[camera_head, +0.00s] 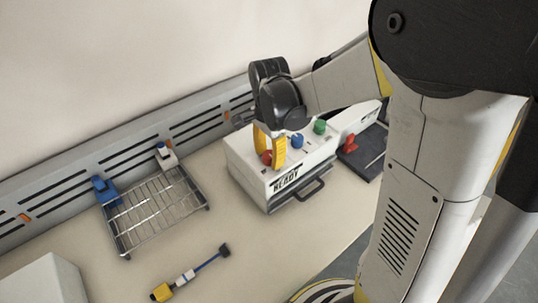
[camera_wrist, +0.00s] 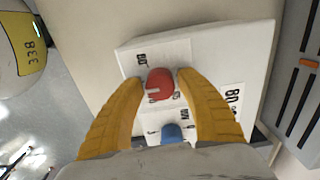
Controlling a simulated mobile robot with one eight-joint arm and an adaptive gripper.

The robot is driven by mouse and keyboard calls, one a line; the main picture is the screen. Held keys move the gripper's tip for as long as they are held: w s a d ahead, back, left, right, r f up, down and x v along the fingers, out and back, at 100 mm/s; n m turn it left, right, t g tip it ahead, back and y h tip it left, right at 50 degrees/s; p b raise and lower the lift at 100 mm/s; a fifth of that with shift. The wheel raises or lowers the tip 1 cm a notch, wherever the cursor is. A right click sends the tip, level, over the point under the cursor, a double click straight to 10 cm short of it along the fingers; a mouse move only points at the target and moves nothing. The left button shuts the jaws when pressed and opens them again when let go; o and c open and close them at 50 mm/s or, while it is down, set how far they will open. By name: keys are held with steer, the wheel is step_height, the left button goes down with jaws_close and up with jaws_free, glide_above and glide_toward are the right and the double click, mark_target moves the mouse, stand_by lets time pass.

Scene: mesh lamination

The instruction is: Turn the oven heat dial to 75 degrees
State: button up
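The white oven (camera_head: 250,165) has a red dial (camera_head: 267,158), a blue dial (camera_head: 297,141) and a green dial (camera_head: 319,127) on top, and a "READY" label on its front. My gripper (camera_head: 270,153) points down over the red dial. In the wrist view, the yellow fingers of my gripper (camera_wrist: 160,77) stand on either side of the red dial (camera_wrist: 160,84), with small gaps seeming to show. The gripper looks open around the dial. The blue dial (camera_wrist: 172,133) lies between the fingers, nearer the palm. Scale numbers around the red dial are partly hidden and too small to read surely.
A wire rack (camera_head: 158,212) stands left of the oven. A yellow, blue and black tool (camera_head: 190,274) lies on the table in front. A dark plate with a red part (camera_head: 349,144) is right of the oven. A slotted grey rail (camera_head: 85,170) runs behind.

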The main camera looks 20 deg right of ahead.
steer(key=shift+o, duration=0.3)
step_height(320, 180, up, 12)
stand_by(0.4)
steer(key=shift+s, duration=0.1)
steer(key=n+t+b, duration=0.1)
steer(key=n+t, duration=0.2)
steer(key=n, duration=0.3)
glide_toward(269, 154)
steer(key=s+r, duration=0.2)
steer(key=s, duration=0.2)
steer(key=s+f+n+t, duration=0.2)
steer(key=s+n+t, duration=0.2)
steer(key=s+n, duration=0.2)
steer(key=shift+f+n+b, duration=0.25)
steer(key=shift+n+b, duration=0.2)
steer(key=shift+n, duration=0.75)
